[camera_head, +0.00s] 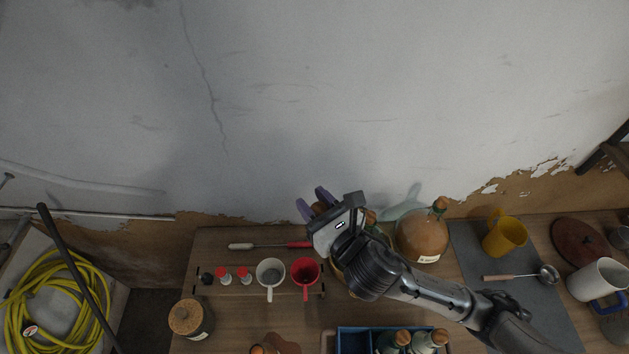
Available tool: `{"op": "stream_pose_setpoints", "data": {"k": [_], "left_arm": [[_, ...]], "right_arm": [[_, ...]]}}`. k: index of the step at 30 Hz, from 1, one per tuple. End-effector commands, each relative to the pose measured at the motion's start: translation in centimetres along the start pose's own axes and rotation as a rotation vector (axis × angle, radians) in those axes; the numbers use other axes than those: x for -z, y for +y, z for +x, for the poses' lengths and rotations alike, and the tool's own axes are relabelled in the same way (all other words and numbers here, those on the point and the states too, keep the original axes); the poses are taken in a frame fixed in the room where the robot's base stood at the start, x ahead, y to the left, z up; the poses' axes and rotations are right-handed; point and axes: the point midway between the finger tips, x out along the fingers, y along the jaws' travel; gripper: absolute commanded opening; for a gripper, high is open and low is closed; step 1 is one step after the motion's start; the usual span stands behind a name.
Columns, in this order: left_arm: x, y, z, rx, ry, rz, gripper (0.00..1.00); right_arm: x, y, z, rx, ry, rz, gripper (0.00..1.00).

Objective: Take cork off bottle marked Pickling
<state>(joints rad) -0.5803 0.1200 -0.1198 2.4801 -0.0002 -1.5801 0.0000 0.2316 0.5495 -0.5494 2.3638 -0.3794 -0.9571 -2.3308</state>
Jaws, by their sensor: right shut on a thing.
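My right gripper (317,204) is raised near the wall above the back of the table. Its fingers are shut on a small brown piece, seemingly a cork (320,208), mostly hidden by the gripper. A round amber demijohn (420,236) stands right of my right wrist, with a cork (439,204) in its neck and a white label too small to read. Other glass shows behind my right arm, with a brownish top (370,216) beside the wrist; the arm hides most of it. I cannot tell which bottle is marked Pickling. My left gripper is not in view.
A cork-lidded jar (190,320) stands front left. A blue crate (352,341) holds bottles. A yellow jug (505,235) and ladle (546,274) are right.

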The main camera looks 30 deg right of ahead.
Motion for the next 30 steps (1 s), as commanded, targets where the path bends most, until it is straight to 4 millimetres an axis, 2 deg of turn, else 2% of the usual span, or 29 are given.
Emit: {"op": "stream_pose_setpoints", "data": {"k": [6, 12, 15, 22, 30], "left_arm": [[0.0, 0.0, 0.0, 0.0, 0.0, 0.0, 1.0], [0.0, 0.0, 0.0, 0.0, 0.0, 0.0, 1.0], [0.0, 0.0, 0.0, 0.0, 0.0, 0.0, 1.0], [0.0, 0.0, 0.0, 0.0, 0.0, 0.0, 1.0], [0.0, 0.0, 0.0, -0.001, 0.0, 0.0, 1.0]], "right_arm": [[0.1, 4.9, -0.4, -0.245, -0.011, -0.005, 0.07], [0.2, 8.7, -0.7, -0.433, -0.017, -0.004, 0.07], [0.3, 9.9, -0.8, -0.494, -0.019, -0.003, 0.07], [0.7, 11.4, -0.6, -0.583, -0.02, -0.003, 0.07], [2.9, 12.9, 1.5, -0.746, -0.026, -0.005, 0.07]]}}
